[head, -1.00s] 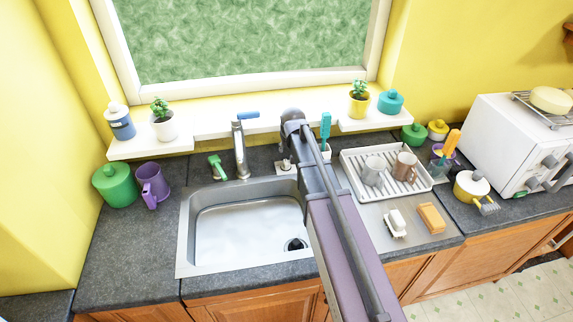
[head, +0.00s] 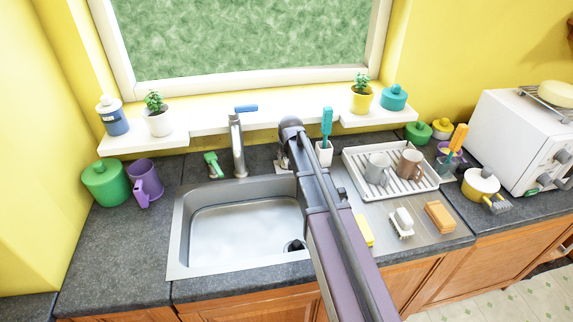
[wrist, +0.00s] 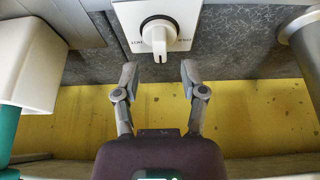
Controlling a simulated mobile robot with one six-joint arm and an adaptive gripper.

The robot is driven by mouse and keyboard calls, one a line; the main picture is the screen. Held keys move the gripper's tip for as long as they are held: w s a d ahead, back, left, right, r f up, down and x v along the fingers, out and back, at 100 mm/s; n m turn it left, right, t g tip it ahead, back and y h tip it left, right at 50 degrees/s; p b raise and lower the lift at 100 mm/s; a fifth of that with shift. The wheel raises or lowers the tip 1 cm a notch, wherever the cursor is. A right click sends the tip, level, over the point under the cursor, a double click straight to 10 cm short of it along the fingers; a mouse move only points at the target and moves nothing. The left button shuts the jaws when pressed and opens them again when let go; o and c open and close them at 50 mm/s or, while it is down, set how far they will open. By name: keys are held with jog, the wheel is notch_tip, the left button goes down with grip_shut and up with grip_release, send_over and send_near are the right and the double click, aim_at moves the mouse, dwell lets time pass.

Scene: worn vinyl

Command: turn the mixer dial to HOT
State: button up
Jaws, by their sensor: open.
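The mixer dial (wrist: 159,38) is a white round knob with a raised grip bar, on a square white plate (wrist: 185,12) at the top of the wrist view. Its bar points down the picture, towards my gripper. Small dark lettering stands on both sides of the knob, too small to read surely. My gripper (wrist: 160,74) is open and empty, its two fingertips just below the plate, one on each side of the knob's line and apart from it. In the head view my arm hides the gripper and the dial. The grey tap (head: 237,145) stands behind the sink.
The sink (head: 178,235) lies left of my arm. A yellow sponge (head: 365,231) lies beside my arm. A windowsill shelf (head: 200,135) runs behind.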

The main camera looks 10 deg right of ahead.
aim_at(285, 160)
jog(key=shift+b+x, duration=1.35)
jog(key=shift+x, duration=0.4)
